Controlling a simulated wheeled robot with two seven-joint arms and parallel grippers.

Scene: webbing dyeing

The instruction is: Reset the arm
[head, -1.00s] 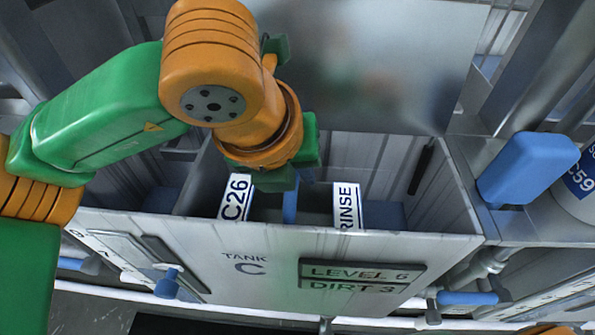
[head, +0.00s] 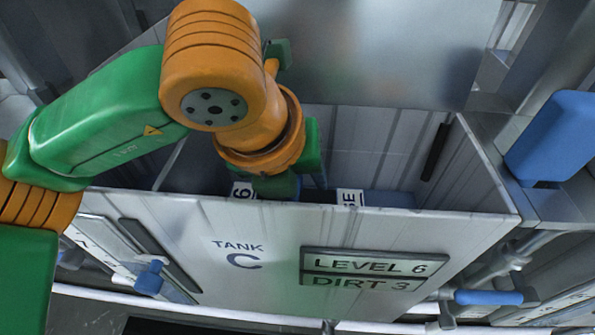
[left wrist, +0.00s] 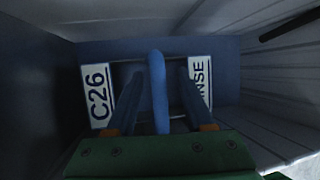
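My left gripper (head: 276,186) reaches down into tank C (head: 190,235) behind its front wall, which hides the fingertips in the head view. In the left wrist view its two fingers (left wrist: 159,78) are spread, one on each side of an upright blue bar (left wrist: 158,100), with gaps visible on both sides. In the head view only the tops of these labels show above the wall. My right gripper is in neither view.
The tank's front carries a "LEVEL 6 / DIRT 3" panel (head: 372,270). A grey metal panel (head: 385,60) stands behind the tank. A blue block (head: 550,138) is beside it at the right.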

